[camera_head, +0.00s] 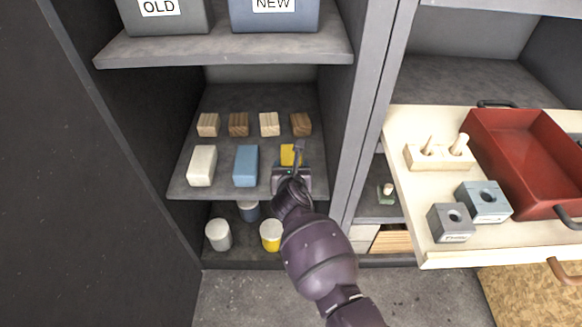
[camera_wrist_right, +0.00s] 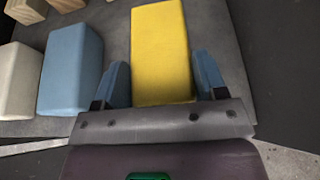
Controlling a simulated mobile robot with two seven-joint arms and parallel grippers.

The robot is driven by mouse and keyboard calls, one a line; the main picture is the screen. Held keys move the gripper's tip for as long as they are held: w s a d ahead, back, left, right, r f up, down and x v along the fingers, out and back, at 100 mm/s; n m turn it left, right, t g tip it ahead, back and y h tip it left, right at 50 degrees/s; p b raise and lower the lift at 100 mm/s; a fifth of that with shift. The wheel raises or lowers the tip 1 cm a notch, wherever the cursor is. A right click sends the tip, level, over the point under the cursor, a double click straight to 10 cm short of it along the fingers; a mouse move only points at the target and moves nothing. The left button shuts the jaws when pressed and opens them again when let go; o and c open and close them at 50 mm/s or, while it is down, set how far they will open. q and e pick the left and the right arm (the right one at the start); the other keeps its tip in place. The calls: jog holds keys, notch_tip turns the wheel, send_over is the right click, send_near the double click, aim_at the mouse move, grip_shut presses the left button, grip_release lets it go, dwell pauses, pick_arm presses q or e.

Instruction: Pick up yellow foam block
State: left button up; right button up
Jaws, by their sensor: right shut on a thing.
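The yellow foam block (camera_head: 288,155) is on the middle shelf of the cabinet, partly hidden by my right gripper in the head view. In the right wrist view the yellow foam block (camera_wrist_right: 160,45) lies lengthwise between the two blue-padded fingers. My right gripper (camera_head: 291,172) reaches in from the front, its fingers (camera_wrist_right: 165,85) on either side of the block's near end and shut on it. I cannot tell whether the block is clear of the shelf. My left gripper is not in view.
A blue block (camera_head: 246,166) and a white block (camera_head: 202,166) stand to the left on the shelf (camera_head: 225,190). Several small wooden blocks (camera_head: 238,124) sit behind. A cabinet upright (camera_head: 350,120) is close on the right. A tray table with a red bin (camera_head: 525,150) stands further right.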

notch_tip(320, 180, up, 9)
jog(key=p, duration=0.4)
jog(key=shift+w, duration=0.15)
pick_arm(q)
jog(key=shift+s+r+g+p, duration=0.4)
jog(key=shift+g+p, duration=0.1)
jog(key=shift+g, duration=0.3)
pick_arm(e)
jog(key=shift+r, duration=0.4)
